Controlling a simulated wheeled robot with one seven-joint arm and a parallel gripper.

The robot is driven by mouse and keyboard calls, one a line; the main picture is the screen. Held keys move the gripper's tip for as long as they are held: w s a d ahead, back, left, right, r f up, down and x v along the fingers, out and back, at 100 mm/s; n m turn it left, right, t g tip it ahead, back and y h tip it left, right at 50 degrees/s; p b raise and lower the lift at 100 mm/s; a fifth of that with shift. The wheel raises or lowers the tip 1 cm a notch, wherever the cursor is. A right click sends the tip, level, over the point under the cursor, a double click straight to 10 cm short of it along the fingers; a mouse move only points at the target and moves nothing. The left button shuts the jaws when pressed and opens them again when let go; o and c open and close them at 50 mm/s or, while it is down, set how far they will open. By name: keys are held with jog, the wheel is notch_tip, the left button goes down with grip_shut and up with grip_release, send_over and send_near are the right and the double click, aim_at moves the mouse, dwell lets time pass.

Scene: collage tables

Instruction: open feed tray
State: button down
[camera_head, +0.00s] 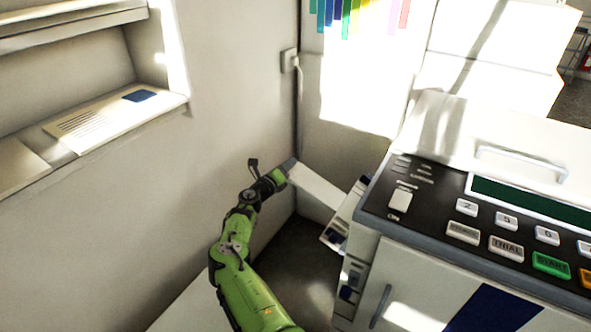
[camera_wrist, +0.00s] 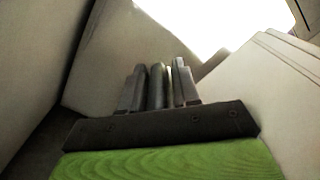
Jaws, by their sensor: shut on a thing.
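The feed tray (camera_head: 318,187) is a pale flat panel standing out from the left side of the large copier (camera_head: 440,260), slanting up towards the wall. My gripper (camera_head: 287,168) is at the tray's outer upper end. It is shut on the tray there. In the wrist view my gripper (camera_wrist: 158,88) has its dark fingers close about a narrow dark piece, which looks like part of the tray's end. A pale panel, which looks like the tray, fills the right of the wrist view (camera_wrist: 275,90). The fingertips' exact contact is hidden in the head view.
A wall with a shelf (camera_head: 110,120) holding papers is on the left. A wall socket with a cable (camera_head: 290,62) is behind my gripper. The copier's control panel (camera_head: 480,215) is to the right. Dark floor (camera_head: 295,260) shows below the tray.

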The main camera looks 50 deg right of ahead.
notch_tip(320, 180, down, 7)
jog(key=w+n, duration=0.1)
jog(key=n, duration=0.1)
jog(key=shift+n, duration=0.3)
jog(key=c, duration=1.2)
grip_release()
jog(key=shift+o, duration=0.8)
jog(key=shift+r, duration=0.1)
jog(key=shift+p, duration=0.3)
